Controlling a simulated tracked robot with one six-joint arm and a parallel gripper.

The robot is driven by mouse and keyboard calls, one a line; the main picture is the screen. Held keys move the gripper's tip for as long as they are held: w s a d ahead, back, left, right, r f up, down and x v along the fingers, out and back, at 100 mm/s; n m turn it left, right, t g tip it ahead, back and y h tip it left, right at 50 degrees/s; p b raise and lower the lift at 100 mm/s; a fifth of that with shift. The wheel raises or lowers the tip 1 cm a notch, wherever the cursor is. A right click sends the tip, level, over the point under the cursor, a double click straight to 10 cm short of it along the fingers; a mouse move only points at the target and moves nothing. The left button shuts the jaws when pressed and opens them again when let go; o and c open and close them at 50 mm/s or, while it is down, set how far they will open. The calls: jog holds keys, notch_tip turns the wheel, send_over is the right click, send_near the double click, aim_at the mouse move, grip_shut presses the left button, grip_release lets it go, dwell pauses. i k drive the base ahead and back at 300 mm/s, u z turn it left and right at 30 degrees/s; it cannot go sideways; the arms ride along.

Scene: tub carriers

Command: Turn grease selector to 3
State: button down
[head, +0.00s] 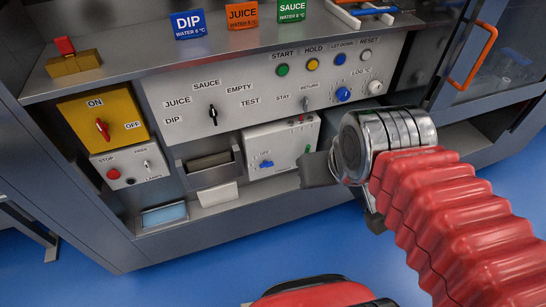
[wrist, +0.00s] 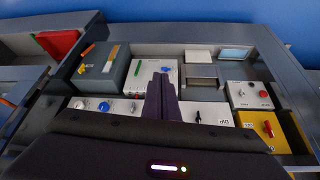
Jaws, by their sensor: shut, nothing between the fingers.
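No label reading grease is legible, so I cannot tell for sure which control is the grease selector. A white box (head: 281,143) in the lower bay carries a blue knob (head: 266,164) with small unreadable marks. The box also shows in the wrist view (wrist: 137,80), partly hidden behind my fingers. A black pointer knob (head: 212,115) on the panel above is ringed by DIP, JUICE, SAUCE, EMPTY and TEST. Another blue knob (head: 343,94) sits at the panel's right. My gripper (head: 304,171) is shut and empty, just right of the white box; it also shows in the wrist view (wrist: 161,78).
A yellow ON/OFF box (head: 95,130) with a red handle and a STOP box (head: 128,172) stand at the left. A grey tray (head: 210,170) lies between them and the white box. The cabinet's lower shelf edge (head: 245,208) and the orange door handle (head: 474,57) stand out. Blue floor is open in front.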

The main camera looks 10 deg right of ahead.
aim_at(266, 164)
jog(key=z, duration=0.05)
jog(key=k, duration=0.5)
jog(key=u, duration=1.45)
jog(key=i, duration=0.7)
jog(key=z, duration=0.05)
